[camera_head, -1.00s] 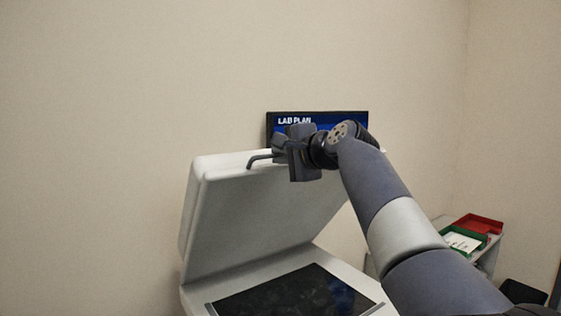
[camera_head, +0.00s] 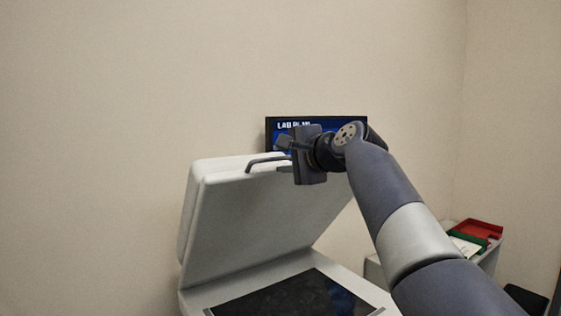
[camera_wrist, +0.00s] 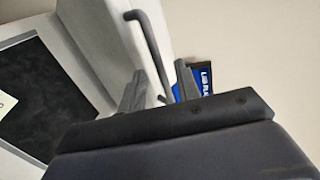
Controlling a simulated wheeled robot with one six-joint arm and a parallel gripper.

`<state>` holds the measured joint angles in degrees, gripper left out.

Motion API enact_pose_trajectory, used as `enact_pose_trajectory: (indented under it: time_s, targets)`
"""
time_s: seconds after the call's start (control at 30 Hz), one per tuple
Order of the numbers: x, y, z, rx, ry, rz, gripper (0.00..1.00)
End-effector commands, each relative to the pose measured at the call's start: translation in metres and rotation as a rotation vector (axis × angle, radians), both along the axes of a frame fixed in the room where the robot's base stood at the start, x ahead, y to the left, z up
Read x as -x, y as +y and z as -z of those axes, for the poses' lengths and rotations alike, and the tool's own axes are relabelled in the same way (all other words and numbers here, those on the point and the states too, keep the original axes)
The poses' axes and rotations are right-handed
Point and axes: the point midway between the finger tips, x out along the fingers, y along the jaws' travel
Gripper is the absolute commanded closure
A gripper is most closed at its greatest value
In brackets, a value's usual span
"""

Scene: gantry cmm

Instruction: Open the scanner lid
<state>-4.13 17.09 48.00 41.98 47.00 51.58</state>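The scanner lid (camera_head: 245,220) stands raised at a steep tilt above the scanner's dark glass (camera_head: 290,296) in the head view. A grey bar handle (camera_head: 262,161) sits on its upper edge. In the wrist view, the lid (camera_wrist: 100,42) and handle (camera_wrist: 150,42) show beyond the fingers. My gripper (camera_head: 285,143) is at the handle's right end. In the wrist view, my gripper (camera_wrist: 160,68) has its fingers apart, with the handle bar in line between them. I cannot tell whether either finger touches the bar; part of the handle's right end is hidden by my gripper.
A screen (camera_head: 348,121) with "LAB PLAN" on it stands behind the lid, partly hidden by my arm. Red (camera_head: 480,228) and green (camera_head: 465,245) trays lie on a side surface at right. The wall to the left is bare.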

Motion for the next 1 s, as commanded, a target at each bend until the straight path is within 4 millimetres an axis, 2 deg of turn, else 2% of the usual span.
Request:
enact_pose_trajectory:
  time_s: [0.3,0.5,1.0]
  targets:
    - [0.052,-0.036,-0.011,0.0,-0.004,0.004,0.68]
    - [0.07,-0.048,-0.017,0.001,-0.002,0.002,0.68]
    - [0.07,-0.047,-0.018,0.001,0.0,-0.001,0.68]
